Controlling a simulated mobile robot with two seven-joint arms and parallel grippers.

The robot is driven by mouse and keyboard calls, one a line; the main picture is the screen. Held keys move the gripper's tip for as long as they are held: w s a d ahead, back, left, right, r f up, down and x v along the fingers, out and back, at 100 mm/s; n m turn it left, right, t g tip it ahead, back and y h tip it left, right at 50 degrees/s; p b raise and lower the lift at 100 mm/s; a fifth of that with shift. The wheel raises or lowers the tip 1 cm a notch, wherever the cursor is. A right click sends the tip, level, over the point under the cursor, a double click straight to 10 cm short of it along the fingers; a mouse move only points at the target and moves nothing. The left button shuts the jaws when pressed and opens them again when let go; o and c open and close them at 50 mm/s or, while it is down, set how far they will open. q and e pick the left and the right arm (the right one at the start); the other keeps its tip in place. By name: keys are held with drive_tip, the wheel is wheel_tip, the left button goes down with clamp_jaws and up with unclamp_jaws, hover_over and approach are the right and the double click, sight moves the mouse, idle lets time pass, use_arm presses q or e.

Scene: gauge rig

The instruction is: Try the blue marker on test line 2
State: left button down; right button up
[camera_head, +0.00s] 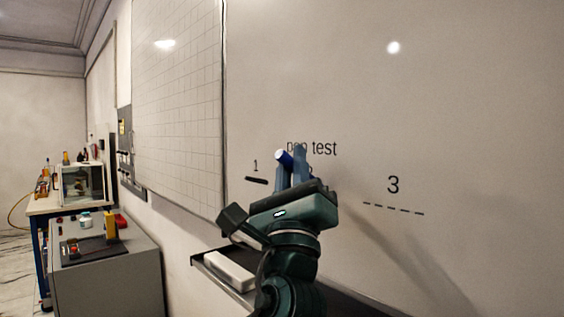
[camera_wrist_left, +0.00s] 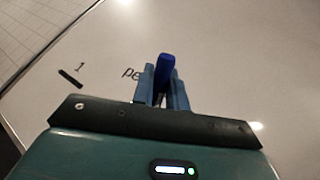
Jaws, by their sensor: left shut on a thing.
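My left gripper (camera_head: 292,172) is shut on the blue marker (camera_head: 284,157) in front of the whiteboard (camera_head: 450,110). The marker has a blue end and a white part, and it sticks out past the fingertips. In the left wrist view the blue marker (camera_wrist_left: 165,68) stands between the fingers (camera_wrist_left: 162,88). Whether its tip touches the board I cannot tell. The gripper covers most of the "2" and the place of test line 2, and part of "pen test". Line 1 (camera_head: 256,180) carries a solid black stroke. Line 3 (camera_head: 393,208) is dashed. My right gripper is not in view.
A tray (camera_head: 207,263) with a white block (camera_head: 229,269) runs below the board. A gridded board (camera_head: 178,100) hangs to the left. A grey cabinet (camera_head: 110,275) with small items and a workbench (camera_head: 60,205) stand at the far left.

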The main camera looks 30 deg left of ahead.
use_arm(q)
drive_tip(key=w+a, duration=0.4)
drive_tip(key=a, duration=0.5)
drive_tip(key=shift+a, duration=0.2)
idle(1.0)
drive_tip(key=s+a+p, duration=0.1)
drive_tip(key=s+a, duration=0.1)
drive_tip(key=s, duration=0.3)
drive_tip(key=shift+s+a, duration=0.15)
drive_tip(key=shift+s, duration=0.2)
drive_tip(key=s, duration=0.1)
drive_tip(key=s+a, duration=0.1)
drive_tip(key=shift+s+p, duration=0.35)
idle(0.3)
